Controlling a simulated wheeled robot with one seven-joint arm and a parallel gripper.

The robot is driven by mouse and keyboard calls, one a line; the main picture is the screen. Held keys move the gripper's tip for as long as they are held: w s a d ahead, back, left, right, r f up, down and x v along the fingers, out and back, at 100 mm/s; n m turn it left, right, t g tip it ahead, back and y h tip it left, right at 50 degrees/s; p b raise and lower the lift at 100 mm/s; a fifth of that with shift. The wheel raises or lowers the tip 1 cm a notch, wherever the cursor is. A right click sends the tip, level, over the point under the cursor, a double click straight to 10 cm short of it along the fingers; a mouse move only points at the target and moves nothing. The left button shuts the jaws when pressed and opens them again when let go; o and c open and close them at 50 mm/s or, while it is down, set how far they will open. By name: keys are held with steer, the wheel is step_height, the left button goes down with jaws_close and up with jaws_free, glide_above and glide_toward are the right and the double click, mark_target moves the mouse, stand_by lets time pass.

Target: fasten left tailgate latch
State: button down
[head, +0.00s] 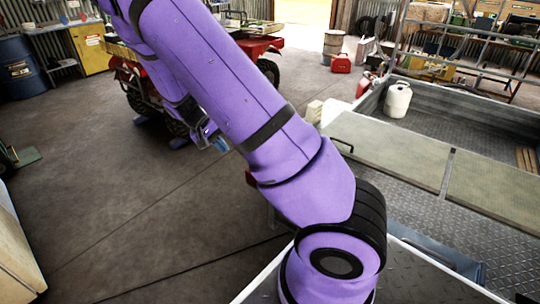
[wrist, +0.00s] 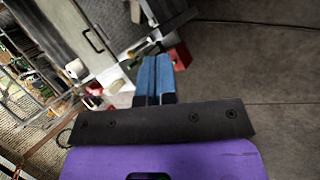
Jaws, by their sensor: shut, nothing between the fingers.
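My gripper (head: 218,143) shows in the head view just past the lower edge of my purple arm, over the floor left of the metal tray (head: 420,92). In the wrist view, its two blue fingers (wrist: 153,80) are side by side, shut and empty. Beyond the fingertips are a red block (wrist: 179,57) and the pale corner of the tray, apart from the fingers as far as I can tell. I cannot clearly make out the left tailgate latch in either view; my arm hides part of the tray's near left side in the head view.
Flat grey-green panels (head: 390,148) with a black handle (head: 343,145) cross the tray. A white gas bottle (head: 397,99) stands in it. A red quad bike (head: 262,47) is behind my arm. The concrete floor (head: 110,180) at left is clear.

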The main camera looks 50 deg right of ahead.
steer(key=w+d+f+n+h, duration=0.1)
steer(key=w+d+f+h, duration=0.1)
steer(key=d+f+h, duration=0.3)
steer(key=w+d+f+h, duration=0.3)
steer(key=d+f+h, duration=0.2)
steer(key=f, duration=0.5)
steer(key=shift+w+f+n+h, duration=0.2)
steer(key=shift+w+n+h, duration=0.05)
steer(key=shift+n+h, duration=0.15)
steer(key=shift+d, duration=0.15)
steer(key=x, duration=1.4)
steer(key=shift+s, duration=0.3)
steer(key=shift+r+g, duration=0.15)
steer(key=shift+g, duration=0.15)
